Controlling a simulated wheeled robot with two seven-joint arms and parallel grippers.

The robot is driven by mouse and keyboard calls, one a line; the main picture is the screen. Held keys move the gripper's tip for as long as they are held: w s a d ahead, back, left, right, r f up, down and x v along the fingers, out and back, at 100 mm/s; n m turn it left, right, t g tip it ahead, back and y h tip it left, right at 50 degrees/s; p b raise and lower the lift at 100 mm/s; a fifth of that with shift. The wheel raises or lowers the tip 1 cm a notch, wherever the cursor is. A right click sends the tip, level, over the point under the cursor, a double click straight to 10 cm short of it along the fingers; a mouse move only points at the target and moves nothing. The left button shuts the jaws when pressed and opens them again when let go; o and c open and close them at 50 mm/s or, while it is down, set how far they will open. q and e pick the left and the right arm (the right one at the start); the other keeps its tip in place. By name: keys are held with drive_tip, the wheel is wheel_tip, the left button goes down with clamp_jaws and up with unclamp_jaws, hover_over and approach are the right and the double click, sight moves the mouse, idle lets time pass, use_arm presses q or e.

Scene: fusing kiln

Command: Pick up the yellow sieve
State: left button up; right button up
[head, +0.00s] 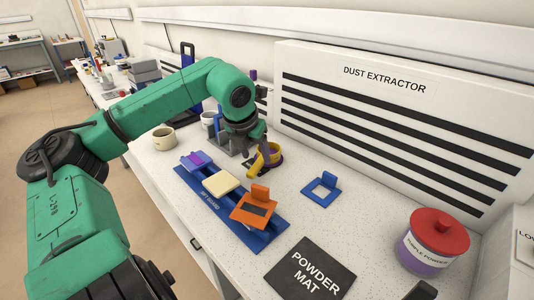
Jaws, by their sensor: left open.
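My left gripper (258,160) reaches down from above at the sieve's left side. Its jaws are open and its dark fingertips are right by the yellow rim. I cannot tell whether they touch it. My right gripper is not in view.
A blue board (264,240) bears purple (195,160), cream (221,183) and orange (254,211) pieces. A blue square frame (309,188), black powder mat (312,269) and red-lidded jar (437,240) stand nearer. The dust extractor (400,120) walls off the back.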

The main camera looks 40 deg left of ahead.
sight(258, 163)
use_arm(q)
drive_tip(key=x, duration=0.3)
drive_tip(key=shift+w+a+f, duration=0.1)
drive_tip(key=shift+w+f, duration=0.1)
drive_tip(key=shift+f, duration=0.05)
drive_tip(key=shift+f, duration=0.2)
idle(0.3)
clamp_jaws()
